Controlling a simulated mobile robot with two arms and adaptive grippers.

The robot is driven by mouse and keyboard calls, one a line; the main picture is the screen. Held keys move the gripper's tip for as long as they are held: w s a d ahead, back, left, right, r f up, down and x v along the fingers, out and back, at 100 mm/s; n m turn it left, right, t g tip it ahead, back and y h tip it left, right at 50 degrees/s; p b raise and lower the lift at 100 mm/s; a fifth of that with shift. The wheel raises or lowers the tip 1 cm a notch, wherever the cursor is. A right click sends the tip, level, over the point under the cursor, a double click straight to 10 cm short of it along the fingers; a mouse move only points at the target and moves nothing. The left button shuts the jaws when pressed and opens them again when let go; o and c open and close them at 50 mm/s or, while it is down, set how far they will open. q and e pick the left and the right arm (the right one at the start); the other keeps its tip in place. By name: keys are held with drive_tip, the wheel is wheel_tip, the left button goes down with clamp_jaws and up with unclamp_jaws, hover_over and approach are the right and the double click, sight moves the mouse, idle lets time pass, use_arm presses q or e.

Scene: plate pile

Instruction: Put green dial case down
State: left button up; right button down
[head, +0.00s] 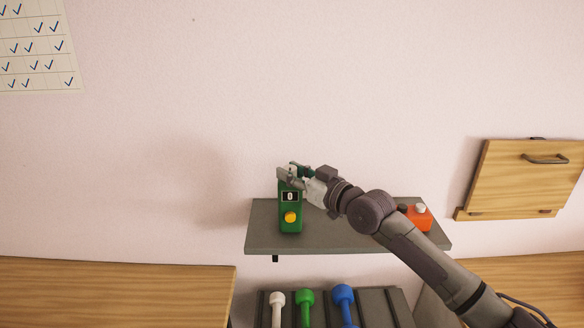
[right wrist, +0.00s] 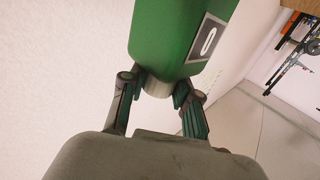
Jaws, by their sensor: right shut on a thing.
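The green dial case (head: 290,212) is an upright green box with a small display reading 0 and a yellow knob on its front. It is over the left part of the grey wall shelf (head: 340,239); I cannot tell whether its base touches the shelf. My right gripper (head: 288,173) is at the top of the case. In the right wrist view, the fingers of my right gripper (right wrist: 157,88) are closed around a pale neck on the end of the green case (right wrist: 172,38). My left gripper is out of view.
An orange-red case (head: 418,218) with a white top stands at the shelf's right end, partly behind my arm. Below, a dark rack (head: 376,310) holds white, green and blue knobbed items. A wooden panel (head: 528,180) with a handle is at right. A wooden surface (head: 110,290) lies at lower left.

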drive_tip(key=c, duration=1.3)
unclamp_jaws()
drive_tip(key=shift+f, duration=0.1)
drive_tip(key=o, duration=0.5)
drive_tip(key=shift+c, duration=0.2)
drive_tip(key=shift+r, duration=0.3)
drive_tip(key=b+v, duration=0.4)
drive_tip(key=v, duration=0.8)
drive_tip(key=shift+f, duration=0.1)
